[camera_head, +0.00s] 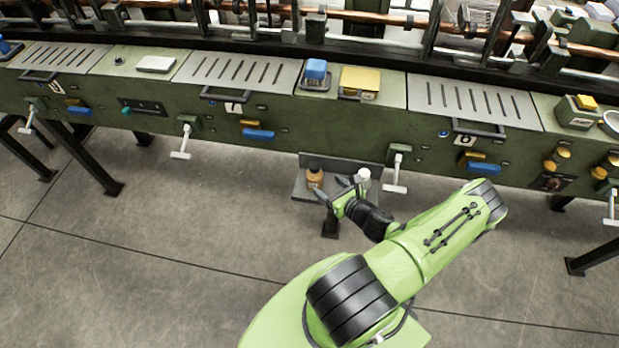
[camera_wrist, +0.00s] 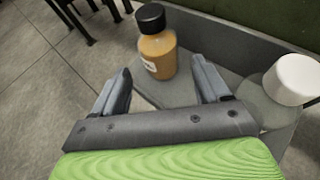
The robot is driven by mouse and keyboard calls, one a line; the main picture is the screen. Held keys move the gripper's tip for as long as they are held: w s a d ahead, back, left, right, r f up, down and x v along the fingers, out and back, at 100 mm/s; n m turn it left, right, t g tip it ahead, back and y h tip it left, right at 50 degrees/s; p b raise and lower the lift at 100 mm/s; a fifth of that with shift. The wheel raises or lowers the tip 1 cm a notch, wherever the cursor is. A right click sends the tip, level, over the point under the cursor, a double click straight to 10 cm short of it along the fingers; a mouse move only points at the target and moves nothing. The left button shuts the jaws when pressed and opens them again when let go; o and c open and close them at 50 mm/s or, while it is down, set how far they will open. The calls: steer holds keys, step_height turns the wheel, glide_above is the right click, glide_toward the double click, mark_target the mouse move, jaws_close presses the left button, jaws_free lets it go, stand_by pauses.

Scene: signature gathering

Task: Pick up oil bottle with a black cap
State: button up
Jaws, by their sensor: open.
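The oil bottle with a black cap (camera_head: 315,176) stands upright on a small grey shelf (camera_head: 303,192) under the green machine. In the wrist view the bottle (camera_wrist: 158,54) is orange-brown with a pale label, and its black cap faces up. My gripper (camera_head: 338,190) is at the front of the shelf, close to the bottle. In the wrist view my gripper (camera_wrist: 165,85) is open, with its two fingers apart. The bottle shows just beyond the fingertips, roughly between them, and nothing is held.
A clear bottle with a white cap (camera_wrist: 293,78) stands on the same shelf, to the right of my gripper; its cap also shows in the head view (camera_head: 363,174). The green machine (camera_head: 330,125) overhangs the shelf, with a white lever (camera_head: 395,175) close by. Floor at the left is open.

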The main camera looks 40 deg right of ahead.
mark_target(314, 177)
steer(key=b+x, duration=0.2)
steer(key=x, duration=0.7)
steer(key=shift+s, duration=0.1)
steer(key=c, duration=0.7)
